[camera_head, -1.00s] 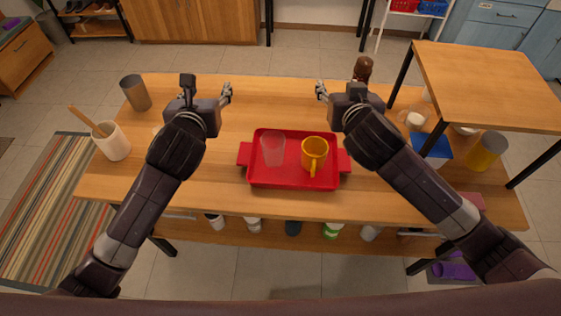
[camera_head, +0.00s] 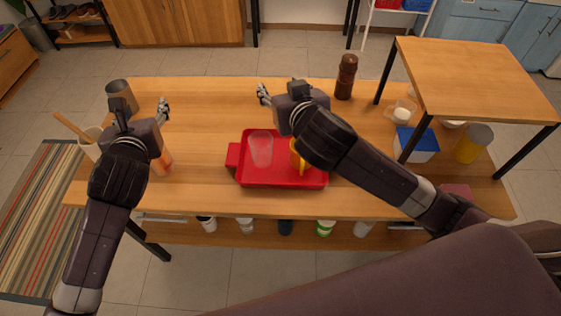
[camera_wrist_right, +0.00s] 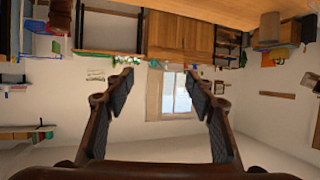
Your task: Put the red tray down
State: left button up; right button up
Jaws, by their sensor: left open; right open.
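The red tray (camera_head: 262,181) rests flat on the wooden table near its front edge. A clear cup (camera_head: 260,148) and a yellow mug (camera_head: 297,160) stand upright on it. My right forearm hides part of the mug and the tray's right end. My left gripper (camera_head: 141,106) is open and empty, above the table to the left of the tray. My right gripper (camera_head: 280,92) is open and empty, behind the tray in the head view. The right wrist view shows its spread fingers (camera_wrist_right: 160,95) with nothing between them. Neither gripper touches the tray.
A grey tumbler (camera_head: 120,89) and an orange-tinted container (camera_head: 162,160) are near my left gripper. A brown grinder (camera_head: 345,78) stands at the back. A raised wooden shelf (camera_head: 475,75) covers the right side, with a blue-and-white box (camera_head: 417,146) and a yellow container (camera_head: 471,145) nearby.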

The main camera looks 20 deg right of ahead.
jog(key=v, duration=0.4)
jog(key=shift+d, duration=0.25)
